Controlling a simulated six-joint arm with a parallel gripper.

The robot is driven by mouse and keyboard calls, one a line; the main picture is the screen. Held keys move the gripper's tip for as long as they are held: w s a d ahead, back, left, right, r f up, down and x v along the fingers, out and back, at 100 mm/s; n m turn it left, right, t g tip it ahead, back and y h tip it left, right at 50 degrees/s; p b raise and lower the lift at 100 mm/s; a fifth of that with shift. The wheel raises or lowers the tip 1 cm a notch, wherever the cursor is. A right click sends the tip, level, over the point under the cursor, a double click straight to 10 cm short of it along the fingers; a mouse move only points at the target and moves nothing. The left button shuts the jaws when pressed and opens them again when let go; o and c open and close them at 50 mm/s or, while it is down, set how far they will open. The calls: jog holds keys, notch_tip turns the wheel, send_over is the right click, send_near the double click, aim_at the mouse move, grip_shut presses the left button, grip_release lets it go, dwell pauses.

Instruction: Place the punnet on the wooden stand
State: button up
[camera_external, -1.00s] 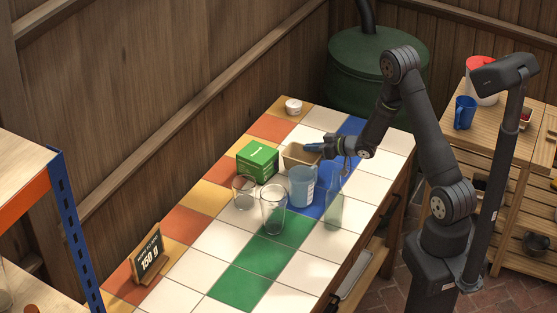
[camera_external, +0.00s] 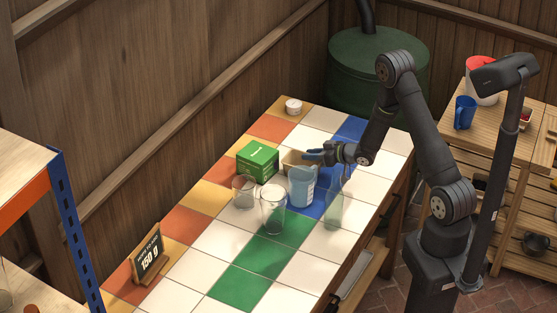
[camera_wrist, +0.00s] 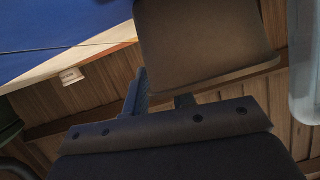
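The punnet (camera_external: 291,162) is a small tan-brown tub among the items on the tiled table, between the green box and the pale blue jug. My gripper (camera_external: 313,155) is at its right side in the external view and hides part of it. In the wrist view the punnet (camera_wrist: 205,45) fills the upper middle, close to the fingers. One blue finger shows at its left edge; the other is partly hidden by the punnet. I cannot tell whether the fingers are closed on its wall. The wooden stand cannot be picked out for certain; a slatted wooden table (camera_external: 500,150) stands at the right.
Close by are a green box (camera_external: 257,160), a pale blue jug (camera_external: 301,188) and clear glasses (camera_external: 273,212). A white-lidded jar (camera_external: 293,106) is at the far corner. A sign (camera_external: 147,255) stands at the near left. The near tiles are clear. A blue mug (camera_external: 464,113) is on the slatted table.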

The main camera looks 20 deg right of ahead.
jog(key=shift+r, duration=0.2)
jog(key=shift+o, duration=0.5)
jog(key=v, duration=1.1)
jog(key=shift+d, duration=0.25)
jog(key=o, duration=0.7)
jog(key=shift+s+d+r, duration=0.15)
jog(key=shift+s+d, duration=0.05)
jog(key=shift+s, duration=0.1)
jog(key=o, duration=0.9)
jog(key=s+d+r+n+g, duration=0.2)
jog(key=s+r+n+g, duration=0.1)
jog(key=s+r, duration=0.15)
jog(key=x, duration=1.7)
jog(key=shift+w+a, duration=0.15)
jog(key=shift+w, duration=0.35)
